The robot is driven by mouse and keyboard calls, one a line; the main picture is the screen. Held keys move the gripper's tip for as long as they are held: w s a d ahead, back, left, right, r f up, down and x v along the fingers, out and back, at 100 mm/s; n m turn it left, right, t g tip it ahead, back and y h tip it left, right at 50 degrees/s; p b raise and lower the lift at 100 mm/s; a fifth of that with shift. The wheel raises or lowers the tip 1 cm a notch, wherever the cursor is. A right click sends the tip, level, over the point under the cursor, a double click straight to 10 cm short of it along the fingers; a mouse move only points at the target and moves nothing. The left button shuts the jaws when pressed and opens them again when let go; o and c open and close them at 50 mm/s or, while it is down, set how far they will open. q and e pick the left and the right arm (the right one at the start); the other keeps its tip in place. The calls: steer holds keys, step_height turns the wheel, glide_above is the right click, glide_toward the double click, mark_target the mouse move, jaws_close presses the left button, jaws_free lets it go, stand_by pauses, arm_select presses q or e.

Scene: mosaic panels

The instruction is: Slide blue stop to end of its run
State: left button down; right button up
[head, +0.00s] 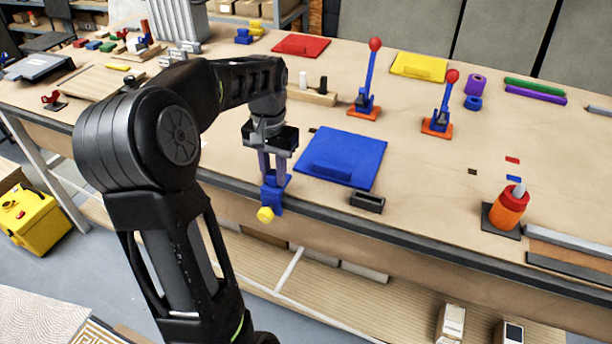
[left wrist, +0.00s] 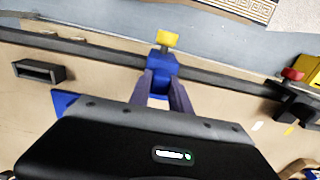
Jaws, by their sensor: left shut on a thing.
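The blue stop (head: 271,198) sits at the front edge of the workbench, with a yellow knob (head: 265,215) on its front. My left gripper (head: 271,181) comes down on it from above and is shut on it. In the left wrist view the blue stop (left wrist: 161,67) lies between the fingertips of my left gripper (left wrist: 160,84), on the dark rail (left wrist: 225,80) along the bench edge. The rail (head: 430,245) also shows in the head view, running along the front edge to both sides. My right gripper is not in view.
A blue panel (head: 362,153) lies just right of the stop, and a small dark open box (head: 367,202) stands near the edge beyond it. Red-knobbed levers (head: 365,95) stand farther back. An orange bottle-like item (head: 509,210) stands at the right.

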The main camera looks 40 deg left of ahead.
arm_select(q)
steer(key=a, duration=0.1)
steer(key=s+a, duration=0.1)
steer(key=a, duration=0.1)
steer(key=s+a, duration=0.1)
steer(key=a, duration=0.1)
steer(key=shift+a+r+p, duration=0.1)
steer(key=shift+a+p, duration=0.15)
steer(key=shift+p, duration=0.05)
steer(key=c, duration=1.2)
jaws_free()
steer(key=shift+a, duration=0.1)
steer(key=shift+w+r, duration=0.1)
steer(key=shift+r, duration=0.45)
step_height(320, 180, up, 7)
steer(key=shift+f, duration=0.2)
